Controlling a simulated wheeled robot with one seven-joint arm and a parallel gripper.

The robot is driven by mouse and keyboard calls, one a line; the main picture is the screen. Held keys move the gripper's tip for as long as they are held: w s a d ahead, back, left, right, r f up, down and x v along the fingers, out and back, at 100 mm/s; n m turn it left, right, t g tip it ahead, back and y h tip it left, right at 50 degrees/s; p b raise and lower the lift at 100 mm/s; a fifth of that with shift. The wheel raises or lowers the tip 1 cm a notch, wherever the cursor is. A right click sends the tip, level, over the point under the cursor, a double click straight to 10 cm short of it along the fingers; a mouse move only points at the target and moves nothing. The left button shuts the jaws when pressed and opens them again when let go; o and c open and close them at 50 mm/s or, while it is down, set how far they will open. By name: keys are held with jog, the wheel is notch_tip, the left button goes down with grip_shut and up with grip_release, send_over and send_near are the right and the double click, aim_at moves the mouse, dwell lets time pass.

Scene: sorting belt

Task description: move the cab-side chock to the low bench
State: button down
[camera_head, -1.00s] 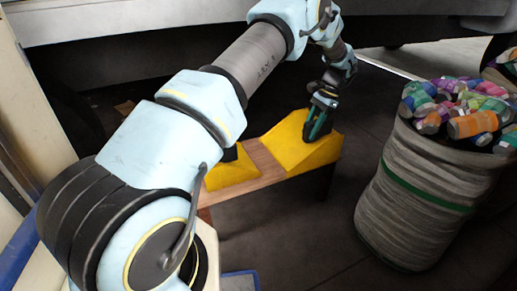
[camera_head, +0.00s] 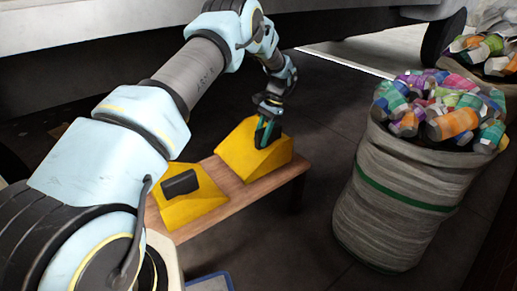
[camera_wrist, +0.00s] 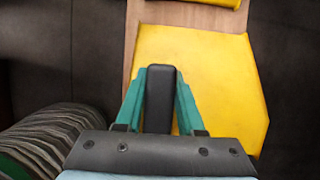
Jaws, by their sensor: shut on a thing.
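A yellow wedge chock (camera_head: 236,155) is at the far right end of the low wooden bench (camera_head: 234,197), seemingly resting on its top. My gripper (camera_head: 267,132) is shut on this chock's dark handle. In the wrist view its green fingers lie either side of the black handle (camera_wrist: 160,98), above the yellow chock (camera_wrist: 215,85). A second yellow chock (camera_head: 190,208) with a dark handle (camera_head: 180,183) sits on the near left part of the bench. Nothing visible marks which chock is the cab-side one.
A tall ribbed grey sack (camera_head: 395,205) full of coloured cans and bottles stands to the right of the bench. Another filled container (camera_head: 488,62) is behind it. A vehicle's pale underside edge (camera_head: 110,40) and a dark wheel (camera_head: 443,38) are at the back. Dark floor between bench and sack is clear.

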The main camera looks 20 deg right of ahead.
jog(key=shift+f+b, duration=0.3)
jog(key=shift+f, duration=1.55)
jog(key=c, duration=0.5)
grip_release()
jog(key=shift+f, duration=0.15)
jog(key=p+v, duration=0.1)
jog(key=v, duration=1.1)
